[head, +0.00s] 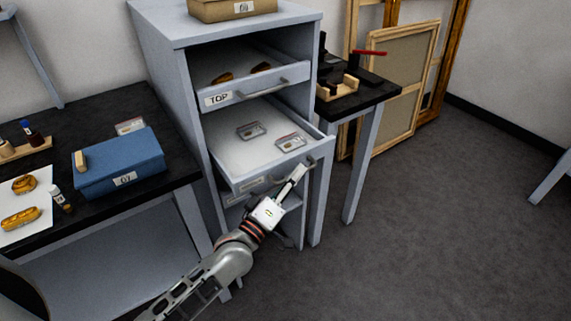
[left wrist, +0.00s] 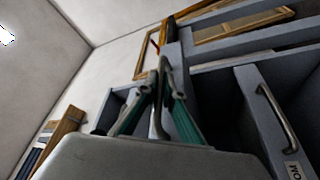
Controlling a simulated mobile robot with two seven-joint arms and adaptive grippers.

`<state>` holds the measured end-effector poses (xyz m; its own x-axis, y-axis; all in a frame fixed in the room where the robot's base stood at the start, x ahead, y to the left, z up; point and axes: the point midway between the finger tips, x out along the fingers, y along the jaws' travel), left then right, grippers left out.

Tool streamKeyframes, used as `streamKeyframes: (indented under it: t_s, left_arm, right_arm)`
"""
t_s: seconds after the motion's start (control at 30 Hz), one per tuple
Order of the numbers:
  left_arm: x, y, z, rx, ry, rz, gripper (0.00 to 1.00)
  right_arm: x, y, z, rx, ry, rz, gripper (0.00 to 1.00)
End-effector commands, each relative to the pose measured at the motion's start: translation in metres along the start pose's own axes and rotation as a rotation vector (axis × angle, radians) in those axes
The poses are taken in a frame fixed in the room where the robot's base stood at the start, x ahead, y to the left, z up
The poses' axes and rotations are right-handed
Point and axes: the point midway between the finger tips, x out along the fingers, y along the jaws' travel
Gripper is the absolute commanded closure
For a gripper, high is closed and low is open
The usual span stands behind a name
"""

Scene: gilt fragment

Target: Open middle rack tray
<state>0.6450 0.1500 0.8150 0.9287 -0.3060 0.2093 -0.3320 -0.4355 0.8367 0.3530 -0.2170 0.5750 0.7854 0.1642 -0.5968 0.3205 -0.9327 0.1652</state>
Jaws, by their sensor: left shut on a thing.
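The grey rack cabinet (head: 170,75) stands in the middle of the head view. Its middle tray (head: 228,163) is pulled out, showing a pale floor with two small clear packets (head: 251,131) (head: 290,142) on it. The top tray (head: 260,96), labelled TOP, sits above it, partly out, with golden pieces inside. My left gripper (head: 299,172) is at the right part of the middle tray's front. In the left wrist view its fingers (left wrist: 155,92) are closed around a metal handle (left wrist: 164,62). The tray's handle is mostly hidden in the head view. My right gripper is not seen.
A dark table at left bears a blue box (head: 120,160), golden pieces on white paper (head: 28,205) and small bottles. A dark side table (head: 360,104) with tools stands right of the cabinet. Wooden frames (head: 398,85) lean behind. The floor (head: 440,220) at right is clear.

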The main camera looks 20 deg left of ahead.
Motion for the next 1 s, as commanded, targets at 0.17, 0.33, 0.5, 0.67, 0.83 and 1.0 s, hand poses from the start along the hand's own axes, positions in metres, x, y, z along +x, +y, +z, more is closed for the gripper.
streamKeyframes:
  t_s: [0.17,0.33,0.5,0.67,0.83,1.0]
  left_arm:
    - [-0.015,0.033,0.036,-0.004,0.000,0.002,1.00]
    - [-0.029,0.054,0.068,-0.004,0.000,0.002,1.00]
    - [-0.040,0.069,0.093,-0.004,-0.001,0.000,1.00]
    - [-0.046,0.079,0.108,-0.002,0.000,0.000,1.00]
    - [-0.050,0.084,0.116,-0.001,-0.001,0.000,1.00]
    - [-0.051,0.085,0.118,-0.001,0.000,0.001,1.00]
  right_arm:
    - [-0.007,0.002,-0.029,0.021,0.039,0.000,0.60]
    - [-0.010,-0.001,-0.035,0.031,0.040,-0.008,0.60]
    - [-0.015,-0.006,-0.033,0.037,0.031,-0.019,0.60]
    - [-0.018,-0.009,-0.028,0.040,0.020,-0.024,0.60]
    - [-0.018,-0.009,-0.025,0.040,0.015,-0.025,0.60]
    - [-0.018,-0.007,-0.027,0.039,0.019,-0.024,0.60]
